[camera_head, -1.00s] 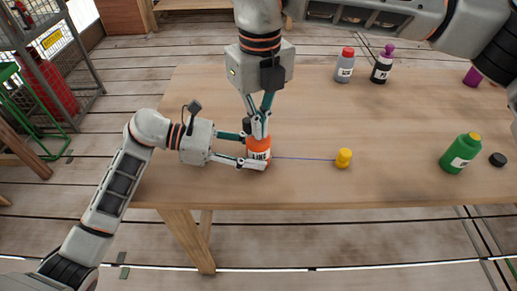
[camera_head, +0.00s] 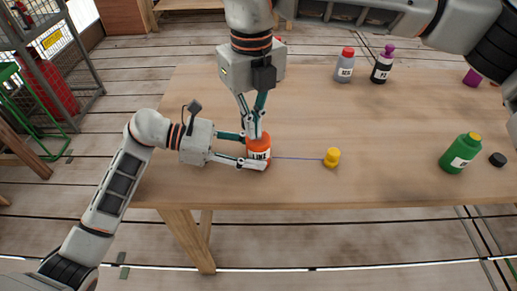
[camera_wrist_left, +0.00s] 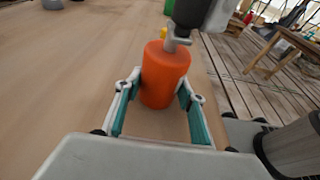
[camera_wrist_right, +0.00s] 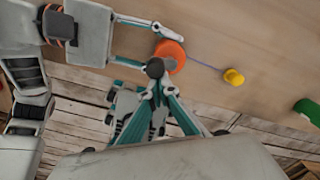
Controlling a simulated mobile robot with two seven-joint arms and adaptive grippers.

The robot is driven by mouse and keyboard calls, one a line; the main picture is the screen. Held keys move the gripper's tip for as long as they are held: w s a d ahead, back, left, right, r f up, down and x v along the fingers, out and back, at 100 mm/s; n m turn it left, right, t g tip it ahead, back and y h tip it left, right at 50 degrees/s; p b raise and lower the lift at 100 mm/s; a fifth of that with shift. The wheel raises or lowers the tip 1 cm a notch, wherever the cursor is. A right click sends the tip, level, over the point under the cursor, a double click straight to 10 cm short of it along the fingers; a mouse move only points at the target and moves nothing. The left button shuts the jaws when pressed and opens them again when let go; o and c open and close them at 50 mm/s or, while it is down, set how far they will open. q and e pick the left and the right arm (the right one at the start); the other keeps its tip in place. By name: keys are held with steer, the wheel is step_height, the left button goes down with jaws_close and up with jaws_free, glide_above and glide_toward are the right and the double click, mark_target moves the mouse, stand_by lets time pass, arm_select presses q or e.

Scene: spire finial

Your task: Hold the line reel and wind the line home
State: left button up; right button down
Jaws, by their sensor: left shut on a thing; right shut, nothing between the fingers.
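The orange line reel (camera_head: 258,146), labelled LINE, stands upright near the table's front edge. My left gripper (camera_head: 252,150) is shut around its sides; the left wrist view also shows the reel (camera_wrist_left: 164,78) between the fingers. My right gripper (camera_head: 254,136) points down at the reel's top, shut and empty. In the right wrist view its fingertips (camera_wrist_right: 158,88) are beside a dark round knob (camera_wrist_right: 155,68) at the reel's edge; I cannot tell whether they touch. A thin blue line (camera_head: 297,158) runs from the reel to a yellow bobbin-like piece (camera_head: 332,157) on the table.
A green bottle (camera_head: 460,153) and a black cap (camera_head: 498,159) are at the right. A grey bottle with red cap (camera_head: 344,66) and a black bottle with purple cap (camera_head: 382,66) stand at the back. The wooden table (camera_head: 390,125) is clear around the yellow piece.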

steer(key=shift+w+a, duration=0.55)
steer(key=shift+a, duration=0.1)
stand_by(1.0)
steer(key=shift+s+a, duration=0.1)
steer(key=shift+r, duration=0.1)
step_height(320, 180, up, 7)
stand_by(1.0)
stand_by(0.3)
steer(key=shift+s+f, duration=0.2)
steer(key=shift+f, duration=0.5)
steer(key=shift+s+f, duration=0.2)
steer(key=shift+f, duration=0.45)
steer(key=shift+s+f, duration=0.2)
steer(key=shift+f, duration=0.5)
steer(key=shift+f, duration=0.15)
stand_by(0.4)
